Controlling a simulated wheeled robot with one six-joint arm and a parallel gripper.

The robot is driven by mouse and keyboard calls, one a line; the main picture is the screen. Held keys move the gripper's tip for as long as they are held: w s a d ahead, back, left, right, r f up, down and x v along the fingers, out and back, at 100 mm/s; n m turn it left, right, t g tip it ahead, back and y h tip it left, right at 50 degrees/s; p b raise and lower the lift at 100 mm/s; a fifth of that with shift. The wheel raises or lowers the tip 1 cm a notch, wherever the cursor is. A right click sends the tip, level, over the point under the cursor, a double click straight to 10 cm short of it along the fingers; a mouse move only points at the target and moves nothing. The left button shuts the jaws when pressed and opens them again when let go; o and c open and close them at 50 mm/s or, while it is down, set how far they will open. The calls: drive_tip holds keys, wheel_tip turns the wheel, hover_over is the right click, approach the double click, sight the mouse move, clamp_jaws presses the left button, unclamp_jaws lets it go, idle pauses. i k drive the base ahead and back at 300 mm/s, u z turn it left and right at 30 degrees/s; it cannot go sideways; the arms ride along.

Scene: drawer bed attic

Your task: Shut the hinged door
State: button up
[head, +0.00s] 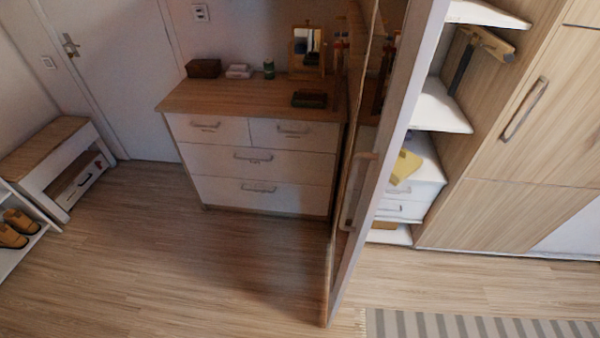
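A tall hinged door (394,150) of the wardrobe stands wide open, seen nearly edge-on in the middle of the head view. Its pale edge runs from the top of the picture down towards the floor. Its left face looks dark and glossy, and a bar handle (364,156) shows on it. The wardrobe (470,140) opens to the right of the door, with its shelves and inner drawers exposed. The top of the door is cut off by the picture. My gripper is not in view.
A dresser (262,195) with small items on top stands left of the door. A bench (45,150) and a shoe rack (20,235) are at the far left. A striped rug (480,325) lies at the lower right. The wooden floor (190,270) in front is clear.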

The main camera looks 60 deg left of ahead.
sight(405, 35)
drive_tip(key=k, duration=0.25)
drive_tip(key=u, duration=1.65)
drive_tip(key=k, duration=0.55)
drive_tip(key=u, duration=0.9)
drive_tip(key=i, duration=1.2)
drive_tip(key=z, duration=0.15)
